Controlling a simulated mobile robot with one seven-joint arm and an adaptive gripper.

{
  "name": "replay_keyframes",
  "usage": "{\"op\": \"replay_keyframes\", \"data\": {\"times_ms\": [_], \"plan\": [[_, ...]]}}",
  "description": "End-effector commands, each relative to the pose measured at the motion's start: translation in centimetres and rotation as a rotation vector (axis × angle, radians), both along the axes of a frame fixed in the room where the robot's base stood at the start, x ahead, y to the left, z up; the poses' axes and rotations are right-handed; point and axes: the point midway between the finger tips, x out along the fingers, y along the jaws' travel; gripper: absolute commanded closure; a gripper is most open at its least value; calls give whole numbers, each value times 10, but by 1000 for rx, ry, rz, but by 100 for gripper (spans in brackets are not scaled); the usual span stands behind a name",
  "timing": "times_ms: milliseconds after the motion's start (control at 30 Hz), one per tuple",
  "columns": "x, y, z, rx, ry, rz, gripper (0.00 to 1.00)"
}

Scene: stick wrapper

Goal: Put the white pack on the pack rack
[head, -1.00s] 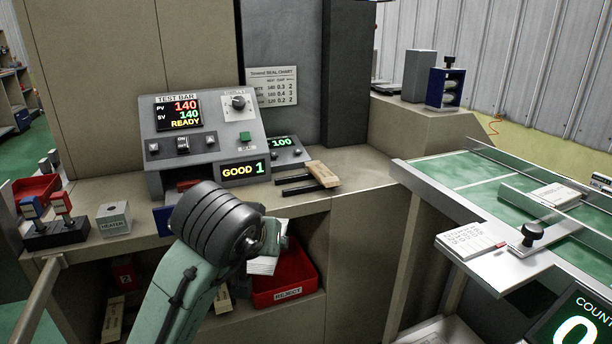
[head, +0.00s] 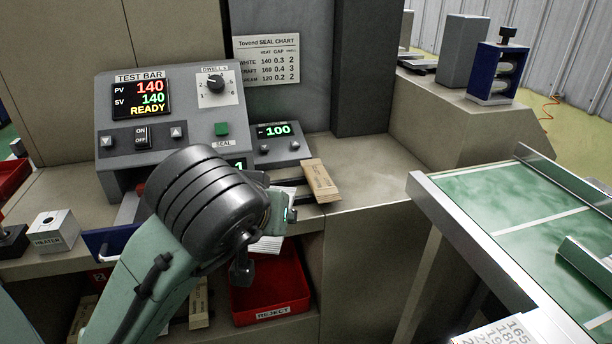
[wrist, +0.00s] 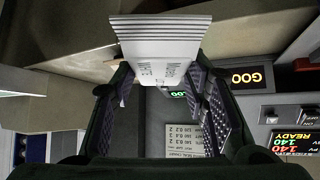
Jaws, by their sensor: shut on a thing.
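In the head view a striped part of the white pack (head: 266,245) shows below my wrist, above the red reject bin; my arm hides the rest. The fingertips are mostly hidden in the head view. A low item with dark prongs and a tan block (head: 320,181) lies on the bench right of the sealer; I cannot tell whether it is the pack rack.
The test bar sealer (head: 172,120) stands on the bench behind my arm, its screen reading READY. The red reject bin (head: 270,290) is on the shelf below. A green conveyor (head: 540,215) is at the right. The bench top right of the tan block is clear.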

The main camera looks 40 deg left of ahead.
Motion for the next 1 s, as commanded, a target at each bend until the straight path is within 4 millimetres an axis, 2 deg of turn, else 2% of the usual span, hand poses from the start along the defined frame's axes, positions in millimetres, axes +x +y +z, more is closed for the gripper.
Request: {"op": "replay_keyframes", "data": {"times_ms": [167,400,600,700,833,1000], "plan": [[23,14,-3,-7,1,-4,77],[77,48,-9,-9,0,-5,77],[113,76,-11,-2,4,1,77],[125,84,-13,-1,3,0,77],[132,89,-17,-1,2,0,77],[131,90,-39,-2,1,2,77]]}}
